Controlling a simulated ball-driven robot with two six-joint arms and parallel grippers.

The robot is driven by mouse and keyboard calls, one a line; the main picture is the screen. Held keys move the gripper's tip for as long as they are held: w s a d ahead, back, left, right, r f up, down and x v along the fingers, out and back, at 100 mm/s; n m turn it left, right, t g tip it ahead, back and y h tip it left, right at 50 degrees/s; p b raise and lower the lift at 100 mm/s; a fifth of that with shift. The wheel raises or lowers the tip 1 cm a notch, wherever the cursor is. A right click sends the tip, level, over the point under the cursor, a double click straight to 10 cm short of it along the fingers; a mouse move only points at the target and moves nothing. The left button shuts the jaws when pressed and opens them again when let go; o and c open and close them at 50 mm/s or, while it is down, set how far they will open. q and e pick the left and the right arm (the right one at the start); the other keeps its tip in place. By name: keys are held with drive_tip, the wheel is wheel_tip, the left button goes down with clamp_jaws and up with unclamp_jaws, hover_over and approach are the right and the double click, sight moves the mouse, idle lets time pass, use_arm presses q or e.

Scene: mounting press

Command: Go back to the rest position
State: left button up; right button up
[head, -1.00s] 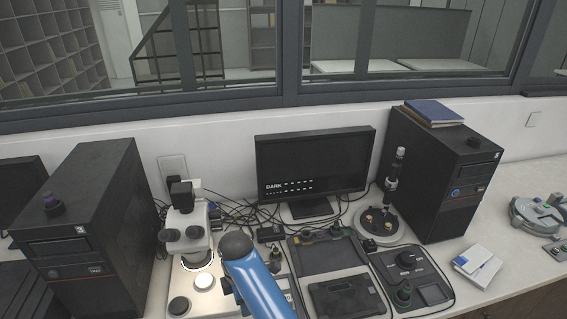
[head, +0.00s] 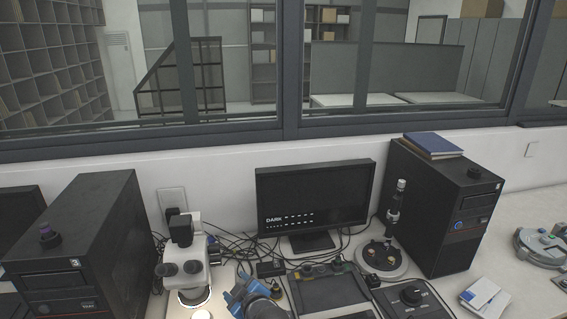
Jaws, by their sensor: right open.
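My right gripper (head: 246,288) shows at the bottom edge, left of the middle, with blue parts and a dark rounded part beside them. It is open, and I see nothing held in it; its lower part is cut off by the frame. It appears in front of the bench, between the white microscope (head: 184,266) and the dark tray-like unit (head: 330,292). Whether it touches anything there I cannot tell. My left gripper is not in view.
A monitor (head: 315,195) stands at the back. Black computer towers stand at the left (head: 85,235) and right (head: 440,215). A round-based stand (head: 380,262) and a control box (head: 412,296) are right of the middle. Cables lie behind the microscope. Bare bench shows at the right.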

drive_tip(key=s+d+f+m+t+h+b, duration=0.15)
drive_tip(key=s+d+m+t, duration=0.3)
drive_tip(key=s+d, duration=0.55)
drive_tip(key=s+d+f+m+t+b, duration=0.15)
drive_tip(key=s+d+m+t, duration=0.45)
drive_tip(key=d, duration=0.7)
drive_tip(key=s+d+f+m+g+h+b, duration=0.1)
drive_tip(key=s+d+f+g+h+b, duration=0.1)
drive_tip(key=s+d, duration=0.3)
drive_tip(key=s+d+f+m+g+h+b, duration=0.1)
drive_tip(key=s+d+f+g+h, duration=0.1)
drive_tip(key=s, duration=1.1)
drive_tip(key=d+f+h, duration=0.1)
drive_tip(key=d+f, duration=0.1)
drive_tip(key=d, duration=0.1)
drive_tip(key=shift+d+b, duration=0.35)
drive_tip(key=shift+d, duration=0.05)
drive_tip(key=shift+s, duration=0.1)
